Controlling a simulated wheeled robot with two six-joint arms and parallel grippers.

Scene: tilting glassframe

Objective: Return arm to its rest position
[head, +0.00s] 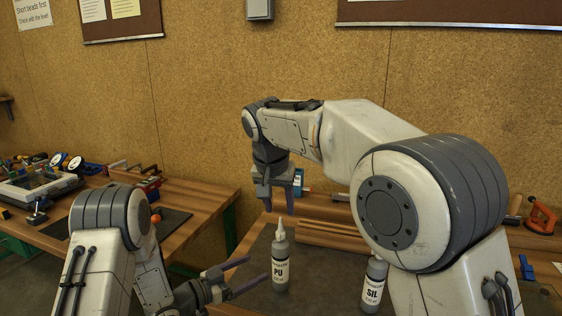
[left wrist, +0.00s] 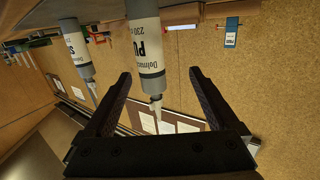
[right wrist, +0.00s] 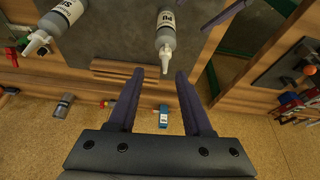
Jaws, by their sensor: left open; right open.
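My right gripper (head: 278,196) hangs open and empty, pointing down above the back of the bench. In the right wrist view its fingers (right wrist: 158,95) are apart with nothing between them. My left gripper (head: 240,276) is low, open, and pointing right toward the PU bottle (head: 281,262). In the left wrist view the PU bottle (left wrist: 147,50) shows upside down beyond and between the open fingers (left wrist: 160,95); I cannot tell any contact. The SIL bottle (head: 374,284) stands farther right, partly hidden by my right arm.
A bench at left (head: 185,200) holds a frame (head: 38,188), clamps and tools. Wooden strips (head: 325,235) lie along the back of the bench with the bottles. An orange clamp (head: 541,218) is at far right. A corkboard wall (head: 200,100) closes off the back.

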